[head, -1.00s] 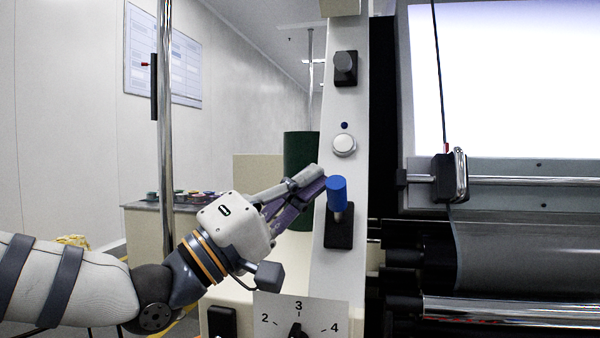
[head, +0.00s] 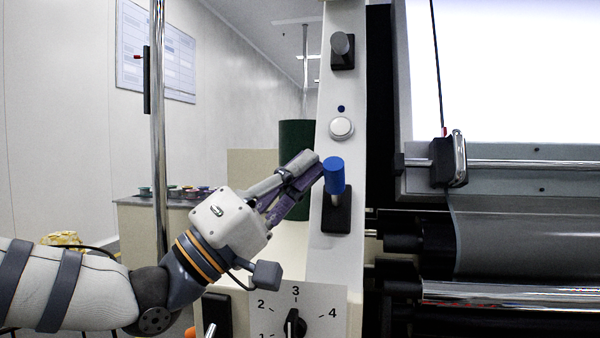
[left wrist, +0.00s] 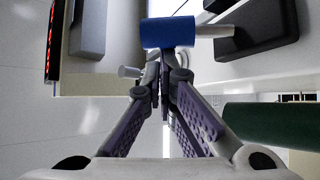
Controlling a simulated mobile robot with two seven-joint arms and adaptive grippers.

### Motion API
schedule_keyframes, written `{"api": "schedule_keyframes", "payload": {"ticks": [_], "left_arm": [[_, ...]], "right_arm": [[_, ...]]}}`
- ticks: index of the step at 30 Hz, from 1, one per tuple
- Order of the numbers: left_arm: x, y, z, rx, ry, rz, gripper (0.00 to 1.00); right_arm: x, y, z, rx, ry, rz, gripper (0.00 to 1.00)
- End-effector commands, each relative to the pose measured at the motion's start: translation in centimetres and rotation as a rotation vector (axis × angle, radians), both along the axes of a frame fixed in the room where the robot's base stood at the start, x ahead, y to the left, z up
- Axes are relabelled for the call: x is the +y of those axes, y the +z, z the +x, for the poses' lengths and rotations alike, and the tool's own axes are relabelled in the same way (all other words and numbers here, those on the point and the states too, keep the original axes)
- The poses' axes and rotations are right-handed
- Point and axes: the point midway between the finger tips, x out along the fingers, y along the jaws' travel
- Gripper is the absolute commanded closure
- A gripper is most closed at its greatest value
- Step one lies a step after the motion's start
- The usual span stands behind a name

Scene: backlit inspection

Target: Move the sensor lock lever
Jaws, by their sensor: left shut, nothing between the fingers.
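The lock lever has a blue cylindrical knob (head: 334,175) on a short metal stem, set on a black base plate (head: 337,212) on the white upright panel. In the left wrist view the blue knob (left wrist: 167,32) lies across the view just beyond the fingertips. My left gripper (head: 312,165) is shut and empty, with its fingertips at the left side of the knob, touching it or very close; I cannot tell which. In the left wrist view my left gripper (left wrist: 161,65) has its tips together. My right gripper is not in view.
Above the lever are a white round button (head: 341,128) and a black knob (head: 342,50). Below is a numbered dial (head: 294,323). Metal rollers (head: 510,296) and a bright backlit screen (head: 520,70) are to the right. A dark green cylinder (head: 296,135) stands behind.

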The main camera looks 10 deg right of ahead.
Motion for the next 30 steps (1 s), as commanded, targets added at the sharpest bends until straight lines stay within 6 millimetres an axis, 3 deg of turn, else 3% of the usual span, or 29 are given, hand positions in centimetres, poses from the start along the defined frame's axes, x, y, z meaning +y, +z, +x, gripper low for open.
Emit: {"api": "schedule_keyframes", "payload": {"ticks": [12, 30], "left_arm": [[0.2, -1.2, -0.4, -0.107, -0.002, -0.045, 1.0], [0.8, -3.9, -2.0, -0.109, -0.002, -0.044, 1.0]], "right_arm": [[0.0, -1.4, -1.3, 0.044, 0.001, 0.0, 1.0], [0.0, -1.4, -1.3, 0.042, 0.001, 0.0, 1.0]]}}
